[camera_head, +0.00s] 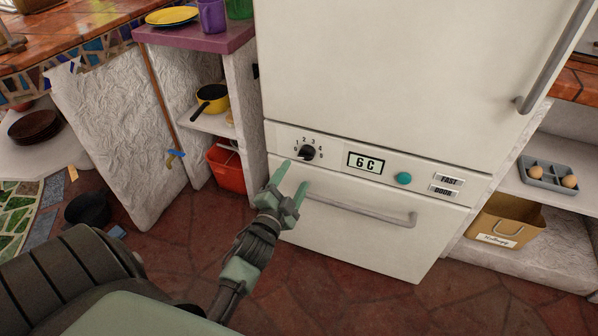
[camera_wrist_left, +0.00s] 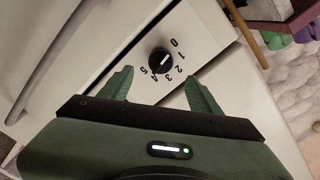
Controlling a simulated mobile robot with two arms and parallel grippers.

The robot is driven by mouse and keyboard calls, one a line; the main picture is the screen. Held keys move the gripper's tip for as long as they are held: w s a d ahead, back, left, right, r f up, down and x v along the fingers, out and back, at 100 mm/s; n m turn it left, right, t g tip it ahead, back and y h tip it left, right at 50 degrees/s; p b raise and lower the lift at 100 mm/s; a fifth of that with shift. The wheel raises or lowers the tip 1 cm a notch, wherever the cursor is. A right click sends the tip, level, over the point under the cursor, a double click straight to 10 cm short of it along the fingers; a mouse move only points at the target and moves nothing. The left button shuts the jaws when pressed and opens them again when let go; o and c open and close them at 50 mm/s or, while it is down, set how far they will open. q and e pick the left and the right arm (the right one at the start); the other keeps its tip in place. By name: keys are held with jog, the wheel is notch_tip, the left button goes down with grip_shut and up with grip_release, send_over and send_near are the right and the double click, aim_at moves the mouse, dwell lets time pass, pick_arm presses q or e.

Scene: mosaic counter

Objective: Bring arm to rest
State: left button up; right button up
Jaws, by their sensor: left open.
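My left gripper (camera_head: 292,181) is open and empty in front of the white fridge (camera_head: 372,65). Its green fingertips are just below and left of the black dial (camera_head: 307,152) on the fridge's control panel, apart from it. In the left wrist view, the dial (camera_wrist_left: 160,61) lies ahead, between and beyond the two open fingers (camera_wrist_left: 158,83). The dial has numbers around it. The panel also bears a display (camera_head: 366,163) reading 6 C and a teal button (camera_head: 403,178). My right gripper is not in view.
A drawer handle (camera_head: 360,209) runs below the panel. At left are a shelf with a yellow pan (camera_head: 211,97), a red bucket (camera_head: 226,168) and a dark pot (camera_head: 88,210). At right are an egg tray (camera_head: 541,172) and a tan bin (camera_head: 505,221). The floor before the fridge is clear.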

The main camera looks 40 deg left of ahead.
pick_arm(q)
jog(key=shift+f, duration=0.1)
